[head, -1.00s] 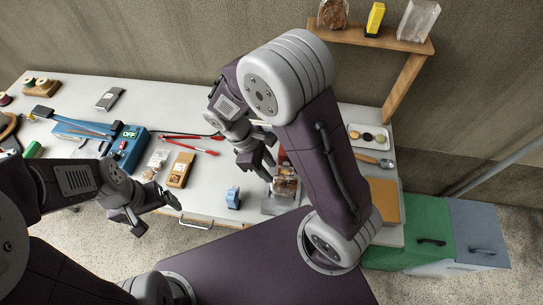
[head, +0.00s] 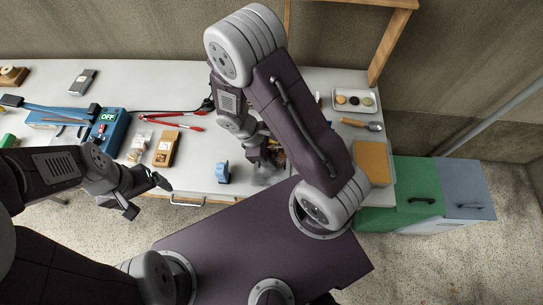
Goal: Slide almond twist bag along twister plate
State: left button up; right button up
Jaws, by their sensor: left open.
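A clear bag with brown contents (head: 279,158), probably the almond twist bag, is near the front edge of the table, largely hidden behind my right arm. A grey metal plate (head: 264,179), probably the twister plate, lies just in front of it, mostly covered. My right gripper (head: 267,162) is right at the bag's left side. Its fingers are partly hidden, so I cannot tell whether they touch or grip the bag. My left gripper (head: 148,197) is open and empty, in front of the table's front edge at the left.
A blue dispenser (head: 222,172) stands left of the plate. Further left are a wooden block (head: 167,148), small bags (head: 139,145), red-handled pliers (head: 180,121) and a blue sealer reading OFF (head: 108,128). At right are a tray (head: 355,101), a scoop (head: 362,124) and a brown board (head: 373,163).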

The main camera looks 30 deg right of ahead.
jog(key=c, duration=0.6)
jog(key=shift+o, duration=0.2)
jog(key=shift+r, duration=0.15)
jog(key=shift+s+a, duration=0.65)
jog(key=shift+s, duration=0.3)
jog(key=shift+s+a, duration=0.6)
jog(key=shift+s, duration=0.3)
dwell(0.8)
dwell(0.4)
dwell(0.6)
jog(key=o, duration=1)
